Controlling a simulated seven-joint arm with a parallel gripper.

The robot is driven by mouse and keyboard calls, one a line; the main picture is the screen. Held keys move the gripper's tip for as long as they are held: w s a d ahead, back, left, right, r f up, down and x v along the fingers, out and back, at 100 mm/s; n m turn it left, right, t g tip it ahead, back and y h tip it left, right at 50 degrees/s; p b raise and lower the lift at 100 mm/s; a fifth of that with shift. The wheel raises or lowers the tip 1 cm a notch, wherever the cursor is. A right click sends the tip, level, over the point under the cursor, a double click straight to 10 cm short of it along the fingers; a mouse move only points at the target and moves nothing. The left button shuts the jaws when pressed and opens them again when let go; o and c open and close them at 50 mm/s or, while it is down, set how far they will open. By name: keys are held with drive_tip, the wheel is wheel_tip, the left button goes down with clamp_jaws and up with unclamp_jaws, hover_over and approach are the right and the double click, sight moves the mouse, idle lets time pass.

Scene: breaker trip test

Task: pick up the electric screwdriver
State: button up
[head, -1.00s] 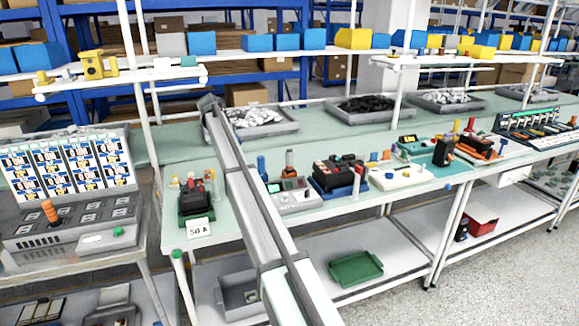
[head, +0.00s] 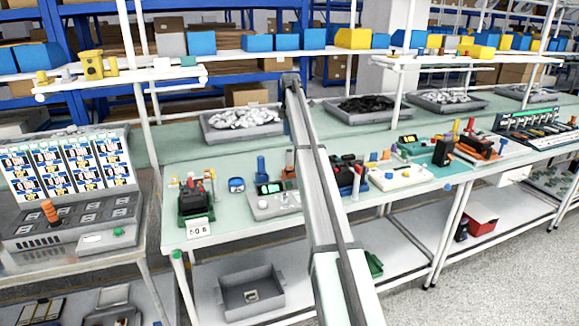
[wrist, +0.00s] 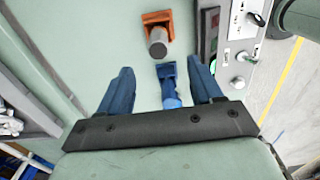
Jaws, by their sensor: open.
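My gripper (wrist: 159,64) shows in the wrist view with two blue fingers apart and nothing pinched between them. A blue upright tool-like piece (wrist: 170,88) appears between the fingers, with gaps on both sides. Beyond the fingertips is an orange holder with a grey cylinder (wrist: 157,40). In the head view the blue piece (head: 261,168) and the grey-topped orange one (head: 289,162) stand behind a grey tester (head: 275,202). I cannot tell for sure which is the electric screwdriver. My gripper's fingers are not visible in the head view.
The tester (wrist: 238,50) borders the right finger's side. A tray of silver parts (head: 242,122) is at the back. A black-and-green breaker fixture (head: 195,203) stands left, with a small blue meter (head: 236,185) beside it. My arm hides part of the bench.

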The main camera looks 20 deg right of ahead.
sight(289, 151)
wheel_tip(289, 151, down, 11)
drive_tip(key=shift+w+a+f, duration=0.1)
drive_tip(key=shift+w+f, duration=0.05)
idle(0.5)
drive_tip(key=shift+c, duration=0.5)
drive_tip(key=c, duration=1)
